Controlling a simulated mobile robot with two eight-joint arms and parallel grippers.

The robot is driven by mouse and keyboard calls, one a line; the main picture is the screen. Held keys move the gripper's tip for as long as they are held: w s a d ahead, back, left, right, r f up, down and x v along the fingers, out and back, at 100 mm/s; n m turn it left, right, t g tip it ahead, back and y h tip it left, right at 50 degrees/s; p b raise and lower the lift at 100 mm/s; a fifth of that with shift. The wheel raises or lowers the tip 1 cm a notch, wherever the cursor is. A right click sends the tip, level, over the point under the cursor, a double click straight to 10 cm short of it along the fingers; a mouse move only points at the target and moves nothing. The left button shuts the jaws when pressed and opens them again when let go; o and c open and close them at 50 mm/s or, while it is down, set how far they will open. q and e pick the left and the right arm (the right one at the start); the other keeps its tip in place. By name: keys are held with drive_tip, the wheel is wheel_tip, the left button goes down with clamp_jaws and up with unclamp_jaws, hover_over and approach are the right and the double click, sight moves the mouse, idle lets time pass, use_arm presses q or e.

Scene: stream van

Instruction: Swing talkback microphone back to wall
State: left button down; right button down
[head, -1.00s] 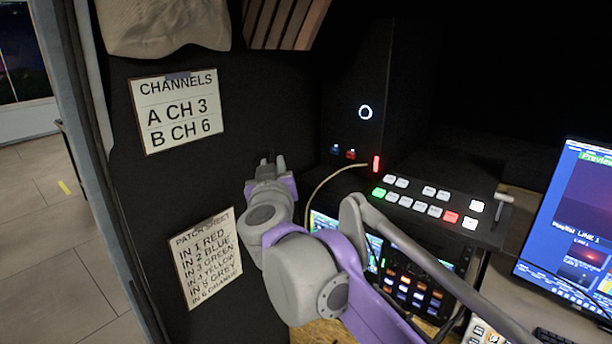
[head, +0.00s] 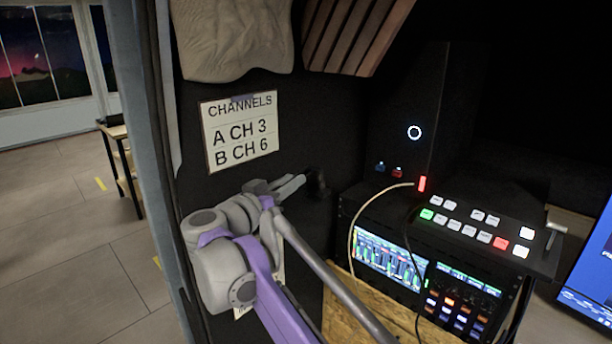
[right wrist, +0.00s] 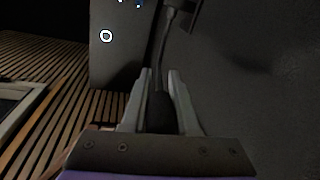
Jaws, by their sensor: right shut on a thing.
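The talkback microphone is a dark, thin gooseneck (right wrist: 161,48) that widens into a dark head (right wrist: 159,110) in the right wrist view. It hangs from a dark bracket (right wrist: 185,12) at the top of that view. My right gripper (right wrist: 159,80) is shut on the microphone, with one pale finger on each side of the dark head. In the head view my right gripper (head: 296,186) is close to the black wall, below the channels sign. A dark piece (head: 318,183) shows just past its fingertips; which part it is, I cannot tell. My left gripper is not in view.
The channels sign (head: 241,130) is on the black wall (head: 330,140). To the right stand a rack with lit screens (head: 390,259), a switcher panel (head: 470,232) with lit buttons and a black speaker (head: 410,105). A beige cable (head: 356,220) loops beside the rack.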

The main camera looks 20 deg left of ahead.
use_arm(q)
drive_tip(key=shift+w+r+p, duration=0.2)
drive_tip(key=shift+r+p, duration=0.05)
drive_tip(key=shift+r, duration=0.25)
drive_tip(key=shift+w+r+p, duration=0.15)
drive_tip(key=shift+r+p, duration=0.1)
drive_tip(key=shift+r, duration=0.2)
use_arm(e)
drive_tip(key=shift+w+a+m+g+h, duration=0.3)
drive_tip(key=shift+a+m+h, duration=0.2)
drive_tip(key=shift+a+h, duration=0.25)
drive_tip(key=shift+d, duration=0.1)
drive_tip(key=shift+s, duration=0.1)
drive_tip(key=c, duration=1)
unclamp_jaws()
drive_tip(key=shift+o, duration=0.2)
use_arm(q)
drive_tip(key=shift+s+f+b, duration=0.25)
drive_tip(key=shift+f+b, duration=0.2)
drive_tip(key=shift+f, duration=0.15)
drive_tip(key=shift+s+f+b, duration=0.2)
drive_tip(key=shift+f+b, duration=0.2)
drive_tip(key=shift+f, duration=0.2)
use_arm(e)
drive_tip(key=v, duration=1)
drive_tip(key=shift+s, duration=0.35)
